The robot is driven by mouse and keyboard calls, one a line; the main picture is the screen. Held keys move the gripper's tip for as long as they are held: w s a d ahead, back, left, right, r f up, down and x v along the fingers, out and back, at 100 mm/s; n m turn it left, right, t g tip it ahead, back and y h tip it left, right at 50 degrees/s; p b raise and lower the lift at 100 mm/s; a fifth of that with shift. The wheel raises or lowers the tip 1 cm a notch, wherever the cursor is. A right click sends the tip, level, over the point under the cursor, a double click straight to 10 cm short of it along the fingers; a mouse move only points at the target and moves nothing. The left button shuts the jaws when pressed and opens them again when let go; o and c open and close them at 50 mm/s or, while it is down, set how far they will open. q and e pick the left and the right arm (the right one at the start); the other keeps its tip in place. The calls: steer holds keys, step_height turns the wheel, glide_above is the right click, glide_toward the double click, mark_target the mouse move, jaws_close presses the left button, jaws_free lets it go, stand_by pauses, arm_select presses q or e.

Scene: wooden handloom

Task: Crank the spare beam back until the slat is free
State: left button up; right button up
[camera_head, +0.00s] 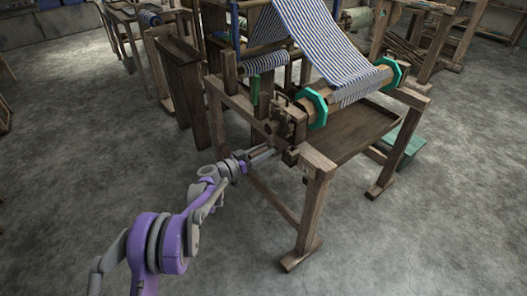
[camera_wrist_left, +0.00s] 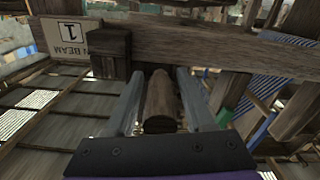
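My left gripper (camera_head: 266,154) is at the near side of the wooden loom (camera_head: 316,190), below a block-like wooden crank or bracket (camera_head: 287,118). In the left wrist view its two grey fingers stand on either side of a round wooden handle (camera_wrist_left: 161,106). Narrow gaps seem to show beside the handle, so the fingers look open around it. A beam with teal end discs (camera_head: 314,107) carries blue-and-white striped cloth (camera_head: 318,42). A smaller striped roll (camera_head: 263,62) sits to its left. I cannot tell which beam is the spare one or make out the slat. My right gripper is out of view.
In the left wrist view a wooden rail (camera_wrist_left: 200,48) crosses ahead, with a label (camera_wrist_left: 68,37) partly reading "BEAM" and "1". A loom leg (camera_head: 314,210) stands right of my gripper. A green box (camera_head: 405,147) lies beyond. The near floor is clear.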

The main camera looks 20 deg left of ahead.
arm_select(q)
jaws_close()
stand_by(1.2)
